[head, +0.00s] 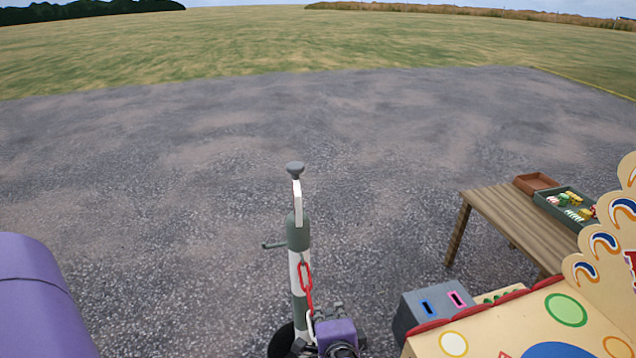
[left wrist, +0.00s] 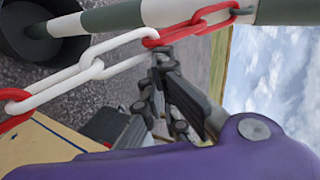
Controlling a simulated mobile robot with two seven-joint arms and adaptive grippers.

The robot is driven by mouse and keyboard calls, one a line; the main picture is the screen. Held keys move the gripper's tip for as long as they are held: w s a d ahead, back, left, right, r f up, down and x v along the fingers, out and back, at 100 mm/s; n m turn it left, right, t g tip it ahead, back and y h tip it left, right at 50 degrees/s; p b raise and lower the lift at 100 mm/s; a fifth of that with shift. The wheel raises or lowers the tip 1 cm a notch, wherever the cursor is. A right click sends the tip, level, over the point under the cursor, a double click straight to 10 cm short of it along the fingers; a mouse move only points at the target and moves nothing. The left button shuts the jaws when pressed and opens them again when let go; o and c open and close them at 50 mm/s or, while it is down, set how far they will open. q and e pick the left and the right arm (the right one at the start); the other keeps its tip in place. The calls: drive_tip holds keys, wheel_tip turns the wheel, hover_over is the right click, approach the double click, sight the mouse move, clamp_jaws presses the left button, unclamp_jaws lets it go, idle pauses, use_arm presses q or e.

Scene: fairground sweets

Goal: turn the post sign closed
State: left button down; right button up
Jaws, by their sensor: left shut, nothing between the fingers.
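The green-and-white post (head: 299,240) stands upright near the middle of the head view. A thin white sign board (head: 297,203) sits near its top, seen almost edge-on under a grey knob (head: 295,168); its face cannot be read. My purple left gripper (head: 325,312) is low beside the post, to its right. In the left wrist view its fingers (left wrist: 163,58) are shut and empty, close to a red-and-white chain (left wrist: 97,68) that hangs from the post; I cannot tell whether they touch it. My right gripper is in neither view.
A short grey peg (head: 273,245) sticks out left of the post. At right stand a painted stall (head: 480,343), a grey box with two slots (head: 430,308) and a wooden table (head: 510,220) with trays. The paving left of and behind the post is clear.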

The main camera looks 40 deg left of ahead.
use_arm(q)
drive_tip(key=w+a+r+n+y+p, duration=0.1)
drive_tip(key=w+r+y+p, duration=0.3)
drive_tip(key=r, duration=1)
drive_tip(key=w+a+r+n+y, duration=0.15)
drive_tip(key=w+r, duration=0.55)
drive_tip(key=r, duration=0.8)
drive_tip(key=w+a+n+g+y, duration=0.1)
drive_tip(key=w+a+g+y, duration=0.1)
drive_tip(key=a, duration=1)
drive_tip(key=shift+f, duration=0.3)
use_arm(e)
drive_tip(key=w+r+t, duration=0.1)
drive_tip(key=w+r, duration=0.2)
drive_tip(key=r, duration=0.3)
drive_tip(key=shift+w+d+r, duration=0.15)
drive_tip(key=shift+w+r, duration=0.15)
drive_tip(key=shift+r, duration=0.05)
